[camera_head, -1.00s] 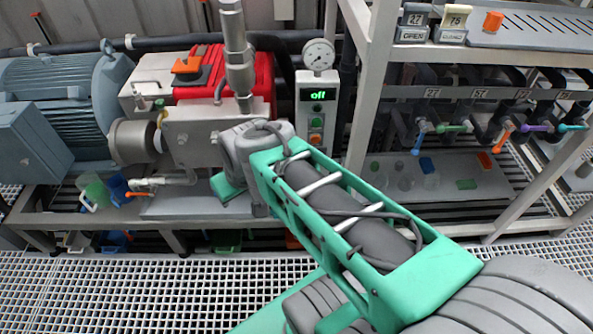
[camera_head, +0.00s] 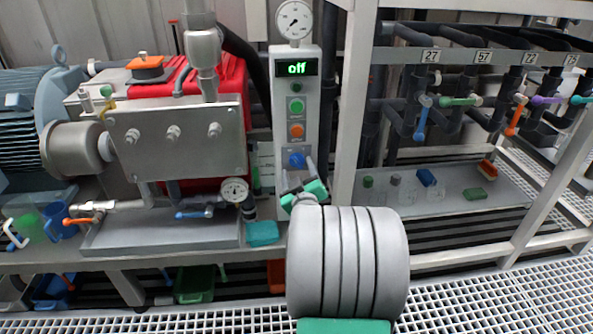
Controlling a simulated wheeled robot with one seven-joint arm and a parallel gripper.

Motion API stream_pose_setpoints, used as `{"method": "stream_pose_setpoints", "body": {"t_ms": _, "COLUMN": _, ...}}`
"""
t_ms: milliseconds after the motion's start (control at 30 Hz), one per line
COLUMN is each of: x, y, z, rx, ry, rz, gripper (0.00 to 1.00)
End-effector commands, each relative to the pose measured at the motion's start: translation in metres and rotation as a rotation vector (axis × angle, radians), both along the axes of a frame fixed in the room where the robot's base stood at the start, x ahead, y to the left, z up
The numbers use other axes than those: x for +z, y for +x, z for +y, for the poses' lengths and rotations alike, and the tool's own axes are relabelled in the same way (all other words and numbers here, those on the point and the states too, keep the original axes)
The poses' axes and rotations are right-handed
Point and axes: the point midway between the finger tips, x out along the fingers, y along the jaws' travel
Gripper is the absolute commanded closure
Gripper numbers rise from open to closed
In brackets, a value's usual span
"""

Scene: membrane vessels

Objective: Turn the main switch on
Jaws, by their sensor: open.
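The grey control panel (camera_head: 281,130) stands upright in the middle, with a display (camera_head: 297,68) reading "off" in green. Below it are a small dark green button (camera_head: 296,88), a green button (camera_head: 296,106) and an orange button (camera_head: 296,130). A blue rotary knob (camera_head: 297,160), which looks like the main switch, sits low on the panel. My gripper (camera_head: 303,183) is open and close to the panel's lower end, just below the knob in the picture. Whether it touches the knob I cannot tell. My arm hides what lies below the gripper.
A pressure gauge (camera_head: 294,20) tops the panel. A red and steel pump (camera_head: 178,135) stands close on the left, with a lower gauge (camera_head: 235,190). A white frame post (camera_head: 352,100) rises close on the right. Valves with coloured handles (camera_head: 420,120) hang further right.

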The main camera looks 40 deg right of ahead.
Motion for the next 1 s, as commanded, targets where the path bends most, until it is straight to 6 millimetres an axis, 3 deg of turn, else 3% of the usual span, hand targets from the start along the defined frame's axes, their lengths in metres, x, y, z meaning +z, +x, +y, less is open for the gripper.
{"method": "stream_pose_setpoints", "body": {"t_ms": 200, "x": -0.002, "y": 0.028, "z": -0.018, "rx": 0.001, "ry": 0.001, "rz": 0.0, "gripper": 0.37}}
{"method": "stream_pose_setpoints", "body": {"t_ms": 500, "x": 0.0, "y": 0.031, "z": -0.021, "rx": 0.0, "ry": 0.001, "rz": 0.0, "gripper": 0.38}}
{"method": "stream_pose_setpoints", "body": {"t_ms": 1000, "x": 0.0, "y": 0.031, "z": -0.021, "rx": 0.0, "ry": 0.001, "rz": 0.0, "gripper": 0.79}}
